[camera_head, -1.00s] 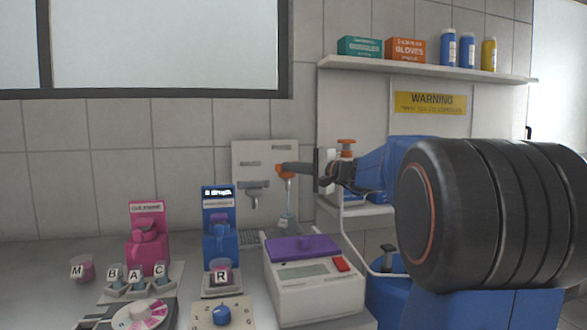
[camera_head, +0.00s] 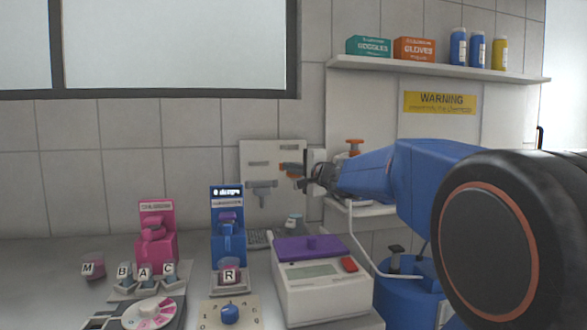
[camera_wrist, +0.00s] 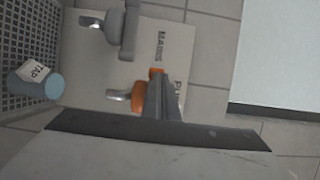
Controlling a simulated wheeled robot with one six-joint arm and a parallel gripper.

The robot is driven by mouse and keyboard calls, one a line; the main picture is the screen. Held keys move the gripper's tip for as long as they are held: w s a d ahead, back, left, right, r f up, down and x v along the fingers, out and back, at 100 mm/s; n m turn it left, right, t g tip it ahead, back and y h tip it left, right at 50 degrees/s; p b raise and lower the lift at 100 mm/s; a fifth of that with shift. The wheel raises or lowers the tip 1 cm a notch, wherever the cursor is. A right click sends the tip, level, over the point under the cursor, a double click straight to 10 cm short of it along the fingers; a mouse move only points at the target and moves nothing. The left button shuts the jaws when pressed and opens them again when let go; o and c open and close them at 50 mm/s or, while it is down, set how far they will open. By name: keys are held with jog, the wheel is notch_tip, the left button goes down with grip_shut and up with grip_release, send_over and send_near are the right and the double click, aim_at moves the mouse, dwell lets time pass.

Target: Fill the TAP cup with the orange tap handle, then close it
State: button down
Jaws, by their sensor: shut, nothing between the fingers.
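The orange tap handle (camera_head: 288,167) sits on the wall panel (camera_head: 258,152); in the wrist view it shows as an orange piece (camera_wrist: 138,98) beside a silver spout (camera_wrist: 118,96). My gripper (camera_head: 306,171) is shut and empty, its fingers (camera_wrist: 160,82) right against or just beside the handle; I cannot tell if they touch. The TAP cup (camera_head: 293,224) stands below the tap, and its label shows in the wrist view (camera_wrist: 38,82). The cup looks bluish; its fill level is unclear. I see no stream from the spout now.
A purple-lidded scale (camera_head: 320,285), a blue dispenser (camera_head: 228,240) and a pink dispenser (camera_head: 157,240) stand in front and to the left. A shelf (camera_head: 435,70) hangs above.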

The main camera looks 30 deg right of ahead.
jog(key=shift+w+a+r, duration=0.1)
jog(key=shift+w+a, duration=0.2)
dwell(0.6)
